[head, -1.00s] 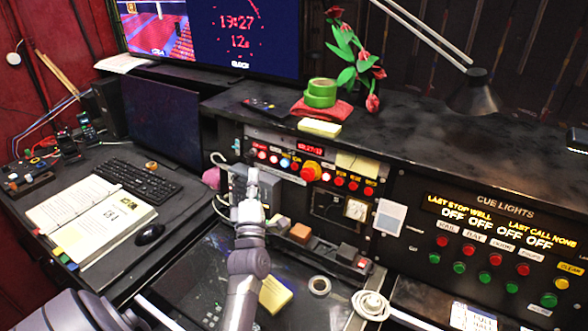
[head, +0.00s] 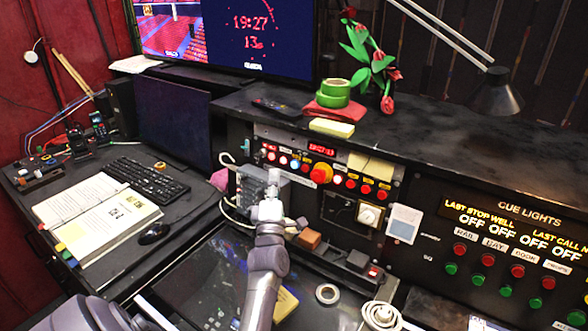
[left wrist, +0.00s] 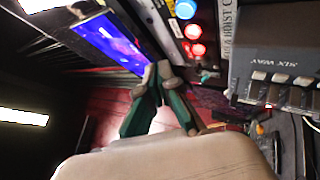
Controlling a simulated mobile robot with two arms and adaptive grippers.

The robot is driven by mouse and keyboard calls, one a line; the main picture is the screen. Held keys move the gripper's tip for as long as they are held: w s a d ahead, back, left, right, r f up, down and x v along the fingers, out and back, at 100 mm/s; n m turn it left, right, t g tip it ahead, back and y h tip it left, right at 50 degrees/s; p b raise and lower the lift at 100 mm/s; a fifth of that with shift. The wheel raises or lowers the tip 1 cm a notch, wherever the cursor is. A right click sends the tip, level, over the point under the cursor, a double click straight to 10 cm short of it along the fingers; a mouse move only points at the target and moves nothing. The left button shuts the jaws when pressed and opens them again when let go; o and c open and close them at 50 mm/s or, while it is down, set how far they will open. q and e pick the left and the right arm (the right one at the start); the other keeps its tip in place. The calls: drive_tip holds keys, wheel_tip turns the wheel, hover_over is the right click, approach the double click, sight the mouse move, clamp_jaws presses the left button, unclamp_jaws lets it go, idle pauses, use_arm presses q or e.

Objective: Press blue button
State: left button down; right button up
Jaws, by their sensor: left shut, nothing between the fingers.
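The blue button (head: 295,164) glows in the row of lit buttons on the upright desk panel, with red and white lights beside it. It also shows at the top of the left wrist view (left wrist: 185,9), above two red lit buttons. My left gripper (head: 274,174) is shut and empty, in front of the panel, a little below and left of the blue button in the head view. In the left wrist view its closed fingertips (left wrist: 158,72) are below the blue button and appear apart from it. My right gripper is not in view.
A grey box (head: 258,188) stands behind my gripper. The cue lights panel (head: 500,250) is at the right. A tape roll (head: 327,293) lies on the desk.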

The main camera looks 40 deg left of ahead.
sight(294, 164)
use_arm(q)
drive_tip(key=shift+w+a+f+b, duration=0.15)
drive_tip(key=shift+w+b, duration=0.25)
drive_tip(key=shift+w, duration=0.5)
drive_tip(key=shift+w+a+f+b, duration=0.1)
drive_tip(key=shift+w+b, duration=0.35)
drive_tip(key=shift+w, duration=0.5)
drive_tip(key=shift+w+a+f+b, duration=0.15)
drive_tip(key=shift+w+b, duration=0.25)
drive_tip(key=shift+w, duration=0.5)
drive_tip(key=shift+d, duration=0.1)
drive_tip(key=shift+w+f, duration=0.1)
drive_tip(key=shift+w, duration=0.3)
drive_tip(key=shift+w+b, duration=0.35)
drive_tip(key=shift+b, duration=0.2)
drive_tip(key=shift+s+p, duration=0.5)
drive_tip(key=shift+s, duration=0.3)
